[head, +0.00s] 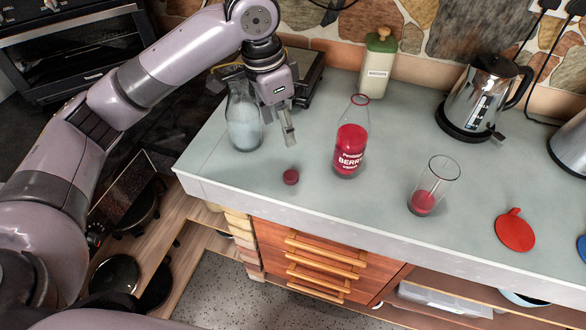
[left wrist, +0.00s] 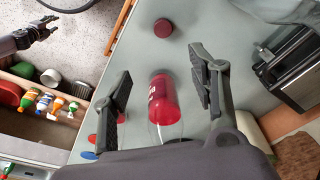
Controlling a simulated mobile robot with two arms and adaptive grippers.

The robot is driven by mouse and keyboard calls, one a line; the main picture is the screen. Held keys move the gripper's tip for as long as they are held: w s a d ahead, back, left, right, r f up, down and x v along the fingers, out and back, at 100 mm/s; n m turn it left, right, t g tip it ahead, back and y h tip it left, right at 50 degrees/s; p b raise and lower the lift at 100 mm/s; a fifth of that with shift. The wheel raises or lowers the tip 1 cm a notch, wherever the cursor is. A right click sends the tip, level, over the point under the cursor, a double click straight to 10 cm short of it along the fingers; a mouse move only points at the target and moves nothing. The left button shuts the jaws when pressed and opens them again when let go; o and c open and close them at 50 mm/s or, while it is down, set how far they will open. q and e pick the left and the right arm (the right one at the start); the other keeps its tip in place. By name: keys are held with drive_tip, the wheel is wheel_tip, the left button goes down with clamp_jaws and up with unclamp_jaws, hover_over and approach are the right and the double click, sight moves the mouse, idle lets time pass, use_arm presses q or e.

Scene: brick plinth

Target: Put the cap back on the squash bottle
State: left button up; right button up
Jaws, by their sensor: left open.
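The squash bottle (head: 351,147) stands upright and uncapped on the grey worktop, clear glass with red squash and a BERRY label. A small dark red cap (head: 291,177) lies on the worktop left of it, near the front edge. My left gripper (head: 289,132) is open and empty, in the air left of the bottle and behind the cap. In the left wrist view the bottle (left wrist: 164,100) shows between the spread fingers, not gripped, and the cap (left wrist: 165,28) lies beyond them. My right gripper (left wrist: 40,30) shows only at that view's left edge, fingers apart, away from the worktop.
A clear glass bottle (head: 243,122) stands close to my left gripper. A glass with red drink (head: 422,202), a red disc (head: 515,231), a kettle (head: 482,97) and a cream canister (head: 377,68) stand to the right and back. The worktop between bottle and front edge is clear.

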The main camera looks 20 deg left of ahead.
use_arm(q)
drive_tip(key=f, duration=0.1)
drive_tip(key=p, duration=0.2)
hover_over(291, 175)
drive_tip(key=f, duration=0.7)
drive_tip(key=s+f, duration=0.1)
drive_tip(key=f, duration=0.2)
drive_tip(key=shift+f, duration=0.55)
drive_tip(key=shift+w+f, duration=0.1)
drive_tip(key=shift+f, duration=0.25)
drive_tip(key=f, duration=0.1)
drive_tip(key=f+p, duration=0.1)
drive_tip(key=f, duration=0.1)
drive_tip(key=shift+w+a+f, duration=0.2)
drive_tip(key=shift+f, duration=0.1)
drive_tip(key=shift+d+f, duration=0.1)
drive_tip(key=shift+f, duration=0.4)
use_arm(e)
drive_tip(key=s+r, duration=0.1)
drive_tip(key=r, duration=0.2)
drive_tip(key=shift+s+d, duration=0.1)
drive_tip(key=shift+s, duration=0.3)
